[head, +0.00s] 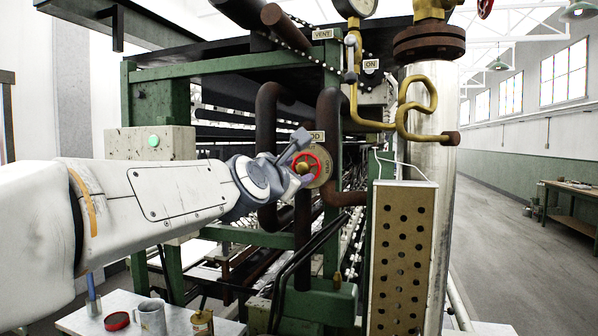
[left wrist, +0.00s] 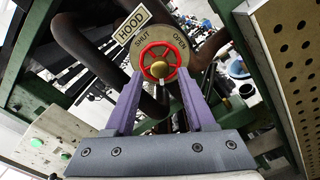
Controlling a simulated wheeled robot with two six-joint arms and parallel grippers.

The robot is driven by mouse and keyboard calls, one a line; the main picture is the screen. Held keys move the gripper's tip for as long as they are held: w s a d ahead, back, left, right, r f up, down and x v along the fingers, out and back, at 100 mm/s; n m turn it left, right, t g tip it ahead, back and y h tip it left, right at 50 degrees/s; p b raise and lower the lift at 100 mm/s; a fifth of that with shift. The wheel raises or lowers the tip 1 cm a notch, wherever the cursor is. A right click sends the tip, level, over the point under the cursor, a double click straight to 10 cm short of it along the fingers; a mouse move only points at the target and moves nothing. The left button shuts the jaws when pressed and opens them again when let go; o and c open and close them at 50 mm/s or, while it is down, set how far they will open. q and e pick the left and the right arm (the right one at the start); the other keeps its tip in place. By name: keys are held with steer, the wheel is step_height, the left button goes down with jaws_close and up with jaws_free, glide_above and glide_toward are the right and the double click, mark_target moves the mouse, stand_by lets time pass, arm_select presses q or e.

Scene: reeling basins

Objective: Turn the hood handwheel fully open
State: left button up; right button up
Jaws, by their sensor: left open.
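The red hood handwheel (head: 325,164) with a brass hub sits on a round plate in front of the rusty pipes. In the left wrist view the handwheel (left wrist: 160,51) shows whole, on the plate (left wrist: 183,28) marked SHUT and OPEN, beside a HOOD label (left wrist: 133,26). My left gripper (head: 306,159) is open right at the wheel. In the left wrist view its two fingers (left wrist: 160,77) point at the wheel, one to each side of its lower part. Whether they touch the rim I cannot tell. In the head view the gripper hides part of the HOOD label and the wheel's left edge.
A perforated box (head: 403,260) stands close to the right of the wheel. Rusty pipes (head: 268,150) and a green frame (head: 215,68) surround it. A grey box with a green button (head: 153,140) is behind my arm. A mug (head: 150,317) stands on a white table at lower left.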

mark_target(302, 169)
arm_select(q)
steer(key=m+p, duration=0.1)
steer(key=m, duration=0.6)
steer(key=m+p, duration=0.1)
steer(key=m, duration=0.5)
steer(key=shift+r+m+p, duration=0.15)
steer(key=shift+m+p, duration=0.15)
steer(key=m+p, duration=0.1)
steer(key=m, duration=0.3)
steer(key=m+p, duration=0.1)
steer(key=m, duration=0.3)
steer(key=m+p, duration=0.1)
steer(key=m, duration=0.6)
steer(key=shift+p, duration=0.3)
steer(key=shift+p+x, duration=0.35)
steer(key=shift+x, duration=1.15)
